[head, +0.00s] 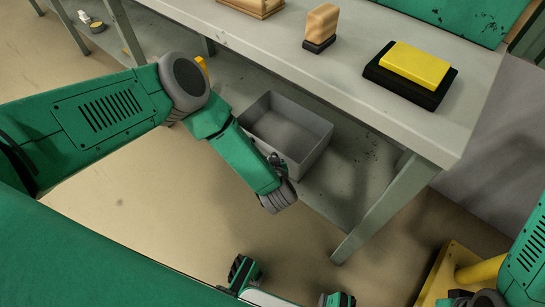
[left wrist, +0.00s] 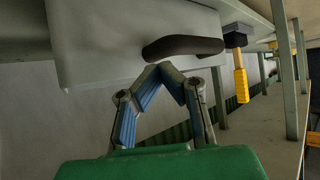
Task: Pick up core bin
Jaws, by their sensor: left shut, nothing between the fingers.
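The grey open-topped bin (head: 318,143) sits on the lower shelf under the workbench and looks empty. My left arm reaches in from the left, and its wrist is at the bin's near side. In the left wrist view, a dark handle (left wrist: 183,46) sticks out from the bin's pale grey wall (left wrist: 95,45). My left gripper (left wrist: 162,70) is shut, its fingertips together just below the handle, with nothing between them. I cannot tell whether they touch the wall. In the head view the left fingers are mostly hidden behind the wrist.
The bench top (head: 270,45) overhangs the bin. A bench leg (head: 385,208) stands to its right. On top are a yellow block on a black base (head: 415,65) and a wooden-handled block (head: 321,25). A yellow-handled item (left wrist: 241,85) is right of the bin in the wrist view.

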